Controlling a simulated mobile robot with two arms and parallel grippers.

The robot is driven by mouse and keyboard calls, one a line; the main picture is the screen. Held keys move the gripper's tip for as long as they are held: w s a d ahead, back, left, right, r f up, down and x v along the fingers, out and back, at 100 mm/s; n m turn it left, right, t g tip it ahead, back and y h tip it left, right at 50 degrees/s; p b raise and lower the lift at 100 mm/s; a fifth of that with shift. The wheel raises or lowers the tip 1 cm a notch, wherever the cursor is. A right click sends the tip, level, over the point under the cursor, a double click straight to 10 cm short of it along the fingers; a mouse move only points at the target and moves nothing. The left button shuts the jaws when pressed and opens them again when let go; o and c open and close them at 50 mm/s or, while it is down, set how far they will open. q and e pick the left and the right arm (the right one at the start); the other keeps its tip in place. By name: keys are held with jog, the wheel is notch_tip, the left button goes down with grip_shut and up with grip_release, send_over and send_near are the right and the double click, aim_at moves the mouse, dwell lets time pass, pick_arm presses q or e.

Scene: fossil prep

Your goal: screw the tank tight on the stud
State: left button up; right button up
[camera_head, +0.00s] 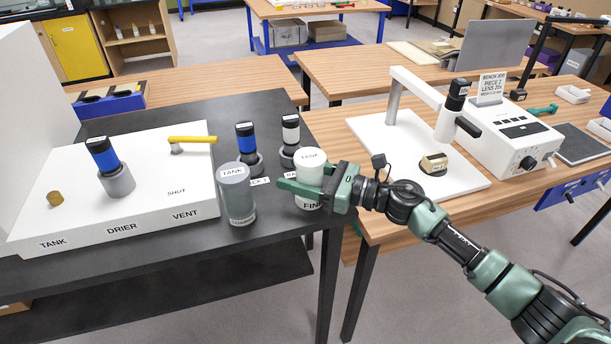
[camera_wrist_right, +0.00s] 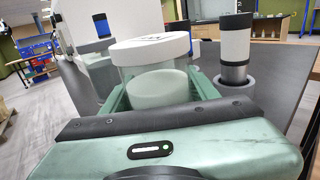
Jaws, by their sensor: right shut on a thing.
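A tank with a white lid (camera_head: 309,158) and a label starting "FIN" is between the fingers of my right gripper (camera_head: 305,186), which is shut on it. In the right wrist view the tank (camera_wrist_right: 152,62) is clear and upright, with pale contents. I cannot tell whether its base touches the dark table. A second tank with a grey lid (camera_head: 238,200) stands upright just to its left. A brass stud (camera_head: 54,198) sticks up from the white board (camera_head: 150,215) near the word TANK, far left of my gripper. My left gripper is out of view.
A blue-and-black cylinder (camera_head: 107,160) stands in a grey holder on the board, near a yellow-handled lever (camera_head: 190,139). Blue (camera_head: 246,140) and white (camera_head: 290,135) cylinders in holders stand behind the tanks. The dark table (camera_head: 120,270) ends close to the held tank.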

jog(key=shift+r, duration=0.15)
notch_tip(320, 180, up, 20)
jog(key=b, duration=0.1)
jog(key=shift+b, duration=0.35)
